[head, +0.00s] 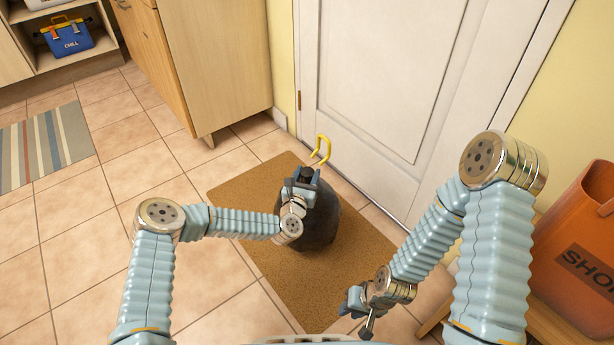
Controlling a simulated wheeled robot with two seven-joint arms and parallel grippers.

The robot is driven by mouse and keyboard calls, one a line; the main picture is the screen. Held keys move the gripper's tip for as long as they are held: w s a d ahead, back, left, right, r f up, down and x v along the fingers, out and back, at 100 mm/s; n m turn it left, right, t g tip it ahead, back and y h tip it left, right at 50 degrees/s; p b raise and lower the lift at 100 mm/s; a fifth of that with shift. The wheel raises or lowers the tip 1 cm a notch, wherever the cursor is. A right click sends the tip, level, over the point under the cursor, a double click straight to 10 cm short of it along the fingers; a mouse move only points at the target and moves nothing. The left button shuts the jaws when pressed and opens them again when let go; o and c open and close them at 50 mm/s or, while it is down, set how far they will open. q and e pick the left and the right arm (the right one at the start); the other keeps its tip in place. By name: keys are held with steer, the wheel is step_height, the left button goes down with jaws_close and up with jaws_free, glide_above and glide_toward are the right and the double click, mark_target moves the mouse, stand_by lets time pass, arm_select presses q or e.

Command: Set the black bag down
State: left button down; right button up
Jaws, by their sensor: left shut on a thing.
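The black bag (321,222) is a dark, rounded sack with a yellow handle or tie (322,148) above it. It is over the brown doormat (239,190), in front of the white door. My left gripper (306,175) is shut on the top of the bag. The bag's underside is hidden, so I cannot tell whether it touches the mat. My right gripper (357,315) is low at the front, over the mat's near right part, apart from the bag. Its fingers are too small and angled to tell whether they are open.
The closed white door (385,75) stands just behind the mat. A wooden cabinet (215,60) is at the back left. An orange shopping bag (578,245) stands at the right. Tiled floor left of the mat is clear.

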arm_select(q)
steer(key=shift+w, duration=0.25)
steer(key=shift+f, duration=1.6)
steer(key=shift+c, duration=2.3)
jaws_free()
steer(key=shift+f, duration=0.15)
steer(key=shift+s, duration=0.1)
